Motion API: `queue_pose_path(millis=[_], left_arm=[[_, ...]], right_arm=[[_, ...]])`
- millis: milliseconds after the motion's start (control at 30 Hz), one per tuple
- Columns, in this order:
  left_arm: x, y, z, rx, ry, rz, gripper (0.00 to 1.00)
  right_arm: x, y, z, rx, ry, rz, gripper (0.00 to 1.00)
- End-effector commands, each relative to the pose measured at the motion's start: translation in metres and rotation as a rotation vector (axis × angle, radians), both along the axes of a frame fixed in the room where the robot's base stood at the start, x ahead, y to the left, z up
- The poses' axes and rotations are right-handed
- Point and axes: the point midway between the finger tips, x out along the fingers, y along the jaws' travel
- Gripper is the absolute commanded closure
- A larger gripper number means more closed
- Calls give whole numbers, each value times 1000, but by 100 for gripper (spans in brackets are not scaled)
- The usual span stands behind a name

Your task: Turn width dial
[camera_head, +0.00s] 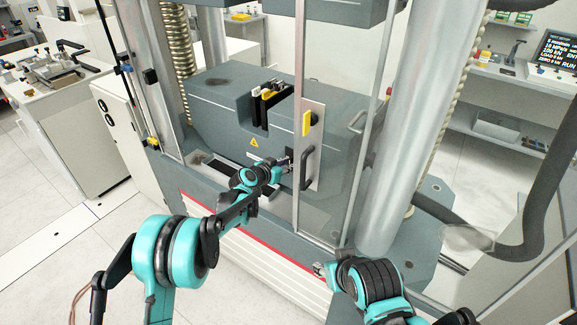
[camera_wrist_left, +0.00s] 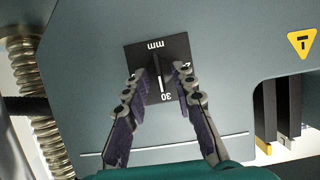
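The width dial (camera_wrist_left: 157,65) is a small black square plate on the grey machine face. It carries the print "mm" and "30", upside down in the left wrist view, and a pale pointer line near its middle. My left gripper (camera_wrist_left: 163,82) is open, with one finger on each side of the pointer, overlapping the plate's edges. I cannot tell whether the fingers touch the dial. In the head view my left gripper (camera_head: 283,163) reaches the machine front beside the door frame, and it mostly covers the dial there. My right gripper is not visible; only part of that arm shows.
A clear door with a metal frame (camera_head: 302,120) and black handle (camera_head: 306,170) stands right beside my left gripper. A yellow-and-black part (camera_head: 306,122) sits above. A thick column (camera_head: 415,110) rises at right. A warning triangle (camera_wrist_left: 301,42) marks the face.

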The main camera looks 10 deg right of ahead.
Motion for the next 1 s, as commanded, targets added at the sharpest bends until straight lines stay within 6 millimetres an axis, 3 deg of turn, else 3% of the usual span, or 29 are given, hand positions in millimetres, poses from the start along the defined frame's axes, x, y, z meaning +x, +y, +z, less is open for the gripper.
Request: queue_pose_path(millis=[333, 433, 1000], left_arm=[[4, -4, -2, 1, 0, 0, 74], [4, -4, -2, 1, 0, 0, 100], [5, -2, -3, -58, 60, 1, 100]], right_arm=[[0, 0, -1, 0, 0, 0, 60], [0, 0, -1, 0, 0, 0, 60], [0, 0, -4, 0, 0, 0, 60]])
